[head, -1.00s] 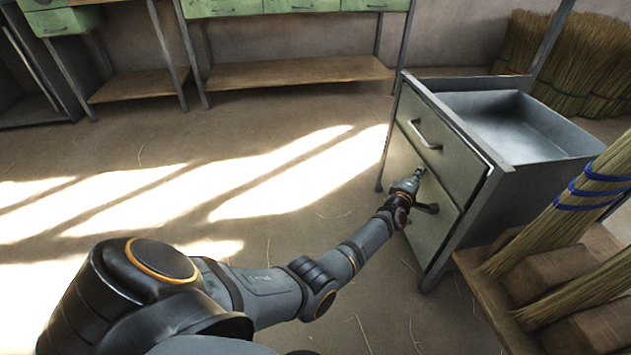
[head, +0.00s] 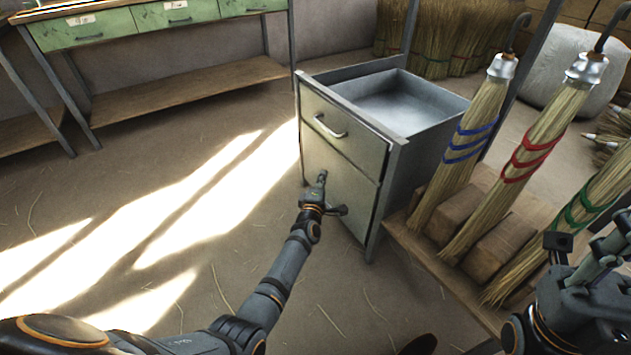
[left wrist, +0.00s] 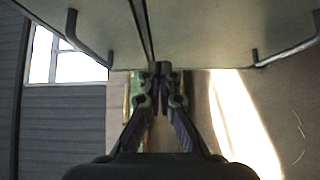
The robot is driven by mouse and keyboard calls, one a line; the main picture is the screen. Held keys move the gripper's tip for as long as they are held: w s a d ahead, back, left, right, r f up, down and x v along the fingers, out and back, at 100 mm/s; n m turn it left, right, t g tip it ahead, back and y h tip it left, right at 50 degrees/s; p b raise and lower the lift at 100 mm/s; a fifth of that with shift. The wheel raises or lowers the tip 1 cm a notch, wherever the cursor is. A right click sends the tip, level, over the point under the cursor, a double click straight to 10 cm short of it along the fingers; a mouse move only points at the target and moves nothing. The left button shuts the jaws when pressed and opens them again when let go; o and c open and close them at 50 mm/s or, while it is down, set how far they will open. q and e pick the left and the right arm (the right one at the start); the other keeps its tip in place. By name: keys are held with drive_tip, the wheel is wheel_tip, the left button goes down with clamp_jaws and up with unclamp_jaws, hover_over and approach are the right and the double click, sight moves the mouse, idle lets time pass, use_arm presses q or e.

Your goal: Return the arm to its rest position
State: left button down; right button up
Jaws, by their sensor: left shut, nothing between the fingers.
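My left arm comes in from the lower left in the head view. Its gripper (head: 322,178) is shut and empty, in front of the grey-green cabinet's lower front panel (head: 350,196), close to the lower handle (head: 338,210). In the left wrist view the shut fingertips (left wrist: 160,68) meet just below the panel faces, with a bar handle on each side and nothing between them. I cannot tell whether they touch the panel. My right arm shows at the lower right of the head view, partly cut off; its finger state is unclear.
Bound brooms (head: 470,150) stand on a wooden rack (head: 405,235) at right. A green-drawered bench (head: 185,75) stands behind. The sunlit floor at left is clear.

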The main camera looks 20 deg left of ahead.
use_arm(q)
drive_tip(key=s, duration=0.4)
drive_tip(key=shift+p, duration=0.35)
